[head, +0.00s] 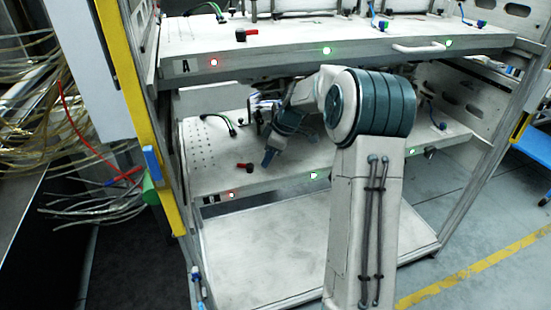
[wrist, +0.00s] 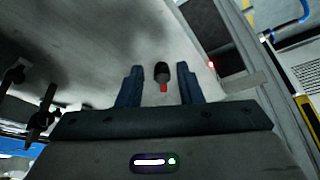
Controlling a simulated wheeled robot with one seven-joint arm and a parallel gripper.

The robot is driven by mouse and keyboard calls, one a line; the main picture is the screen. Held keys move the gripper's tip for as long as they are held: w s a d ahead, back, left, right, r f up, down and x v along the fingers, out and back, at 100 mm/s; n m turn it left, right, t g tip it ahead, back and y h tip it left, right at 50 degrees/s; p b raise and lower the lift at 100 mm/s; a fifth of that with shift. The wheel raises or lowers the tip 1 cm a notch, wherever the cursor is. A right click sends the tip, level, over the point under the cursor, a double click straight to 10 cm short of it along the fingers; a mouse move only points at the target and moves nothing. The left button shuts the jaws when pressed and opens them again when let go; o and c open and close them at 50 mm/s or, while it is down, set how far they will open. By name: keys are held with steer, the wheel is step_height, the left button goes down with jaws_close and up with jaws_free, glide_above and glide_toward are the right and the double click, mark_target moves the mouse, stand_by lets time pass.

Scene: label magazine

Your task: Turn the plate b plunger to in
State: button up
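The plate B plunger (head: 245,166) is a small red and black piece on the left part of the lower plate (head: 208,172). In the wrist view the plunger (wrist: 162,72) shows its black end and a red part, lying between the fingertips in the picture. My gripper (head: 269,158) is just right of the plunger in the head view, with its blue fingers pointing down towards the plate. In the wrist view my gripper (wrist: 159,82) has its fingers wide apart with nothing held. I cannot tell the exact gap from fingertips to plunger.
The upper plate A (head: 285,62) overhangs the lower one, with a similar red and black plunger (head: 246,33) and a handle (head: 419,48). A red light (head: 232,195) sits on the lower plate's front edge. A yellow post (head: 150,145) stands left.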

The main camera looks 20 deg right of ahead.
steer(key=s+d, duration=0.2)
steer(key=d, duration=0.3)
steer(key=shift+s, duration=0.4)
steer(key=s+a+r+m+h+p, duration=0.1)
steer(key=s+a+r+m+p, duration=0.2)
steer(key=s+r, duration=0.4)
steer(key=s+a+r+m+h+p, duration=0.2)
steer(key=s+a+r+m+p, duration=0.2)
steer(key=s+a+r, duration=0.3)
steer(key=shift+s+r+p, duration=0.75)
steer(key=shift+s+r, duration=0.05)
steer(key=shift+s, duration=1.45)
steer(key=shift+a, duration=0.1)
